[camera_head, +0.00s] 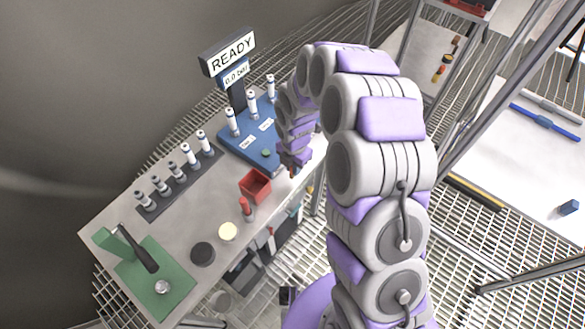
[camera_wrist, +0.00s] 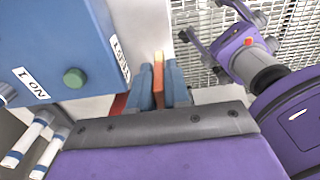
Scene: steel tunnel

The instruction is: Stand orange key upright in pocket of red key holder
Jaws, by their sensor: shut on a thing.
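The orange key (camera_wrist: 158,72) stands between the two blue fingers of my gripper (camera_wrist: 160,88) in the wrist view, and the fingers are shut on it. In the head view my gripper (camera_head: 293,162) is above the right edge of the bench, with a little of the orange key (camera_head: 292,173) showing below it. The red key holder (camera_head: 255,186) looks like a small open box on the bench, to the left of and nearer than my gripper. The key is apart from it. A red patch (camera_wrist: 118,104) shows left of the fingers in the wrist view; I cannot tell if it is the holder.
A blue station (camera_head: 250,137) with white vials and a READY sign (camera_head: 231,53) stands behind. A red-topped item (camera_head: 246,208), a black disc (camera_head: 202,254) and a pale disc (camera_head: 227,231) lie nearer. A vial rack (camera_head: 178,178) and green board (camera_head: 150,275) are left.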

